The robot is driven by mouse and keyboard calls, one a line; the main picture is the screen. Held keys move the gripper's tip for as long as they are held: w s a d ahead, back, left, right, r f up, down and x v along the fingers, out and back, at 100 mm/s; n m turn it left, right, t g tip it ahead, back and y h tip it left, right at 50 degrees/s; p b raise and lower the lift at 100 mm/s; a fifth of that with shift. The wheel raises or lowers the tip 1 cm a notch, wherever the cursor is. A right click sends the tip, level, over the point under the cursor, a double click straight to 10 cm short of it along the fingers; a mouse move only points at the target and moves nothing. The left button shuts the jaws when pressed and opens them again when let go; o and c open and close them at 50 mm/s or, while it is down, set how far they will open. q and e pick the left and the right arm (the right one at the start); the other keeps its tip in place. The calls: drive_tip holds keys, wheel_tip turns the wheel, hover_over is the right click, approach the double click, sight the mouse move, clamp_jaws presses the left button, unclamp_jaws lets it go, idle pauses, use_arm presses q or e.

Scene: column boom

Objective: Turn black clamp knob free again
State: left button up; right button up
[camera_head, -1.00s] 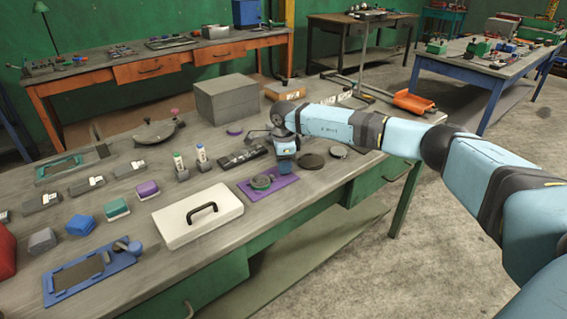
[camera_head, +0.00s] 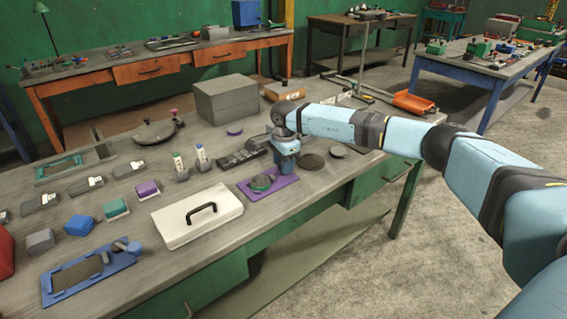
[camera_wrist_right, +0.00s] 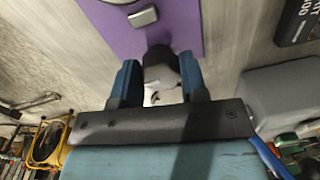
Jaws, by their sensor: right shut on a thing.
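The black clamp knob (camera_wrist_right: 160,68) shows in the wrist view between the two blue fingers of my right gripper (camera_wrist_right: 160,82), which is shut on it. The knob stands at the edge of a purple plate (camera_wrist_right: 183,22). In the head view my right gripper (camera_head: 285,164) points down at the back right of the purple plate (camera_head: 284,187), hiding the knob. A round green and dark part (camera_head: 263,182) sits on the plate. My left gripper is in neither view.
A white case (camera_head: 198,228) with a black handle lies left of the plate. Dark round discs (camera_head: 311,161) lie just right of my gripper. A grey box (camera_head: 227,100) stands behind. Bare bench top shows around the plate's front.

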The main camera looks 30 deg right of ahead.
drive_tip(key=o, duration=0.9)
drive_tip(key=shift+r, duration=0.1)
drive_tip(key=r, duration=1.3)
drive_tip(key=shift+s+r+p, duration=0.2)
drive_tip(key=shift+r+p, duration=0.15)
drive_tip(key=shift+f, duration=0.1)
